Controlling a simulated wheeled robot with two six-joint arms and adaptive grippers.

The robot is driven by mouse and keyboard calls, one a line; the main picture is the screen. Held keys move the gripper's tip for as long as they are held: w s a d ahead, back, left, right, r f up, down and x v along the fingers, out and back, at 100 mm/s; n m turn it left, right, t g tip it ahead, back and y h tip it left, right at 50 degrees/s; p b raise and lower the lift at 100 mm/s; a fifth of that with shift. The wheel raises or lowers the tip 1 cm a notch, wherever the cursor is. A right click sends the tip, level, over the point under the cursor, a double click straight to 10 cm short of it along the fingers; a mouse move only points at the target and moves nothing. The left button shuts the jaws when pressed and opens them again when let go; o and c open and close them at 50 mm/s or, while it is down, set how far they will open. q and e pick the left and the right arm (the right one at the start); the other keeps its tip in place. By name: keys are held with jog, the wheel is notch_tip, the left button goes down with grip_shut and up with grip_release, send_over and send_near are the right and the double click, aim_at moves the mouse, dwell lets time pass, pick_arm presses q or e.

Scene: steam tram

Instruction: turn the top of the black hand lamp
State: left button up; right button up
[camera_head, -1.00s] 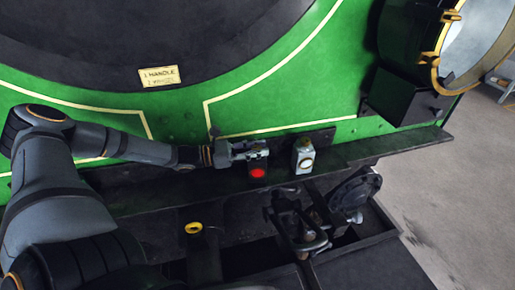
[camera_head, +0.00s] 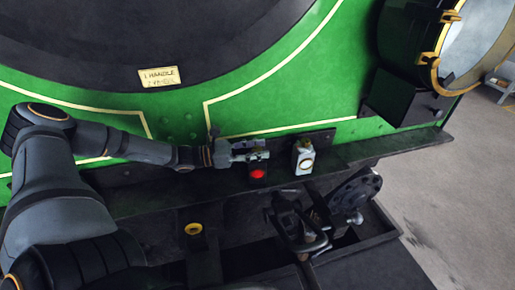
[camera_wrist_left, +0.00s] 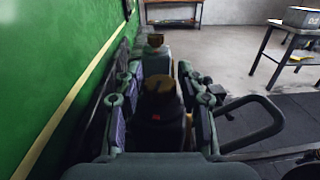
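The black hand lamp (camera_head: 257,174) with a red lens stands upright on the dark ledge at the front of the green tram. My left gripper (camera_head: 252,151) is at its top, reaching in from the left. In the left wrist view the lamp's brownish top (camera_wrist_left: 160,88) stands between the two fingers of my left gripper (camera_wrist_left: 160,115). The fingers are spread, one on each side, with narrow gaps to the lamp. The fingers partly hide the lamp's top in the head view. My right gripper is not in view.
A white lamp (camera_head: 303,157) stands just right of the black one on the ledge; it also shows behind it in the left wrist view (camera_wrist_left: 155,60). A coupling with a round buffer (camera_head: 355,189) is below right. A large brass-rimmed headlamp (camera_head: 437,60) is at upper right.

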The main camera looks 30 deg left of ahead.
pick_arm(q)
jog(key=shift+o, duration=0.6)
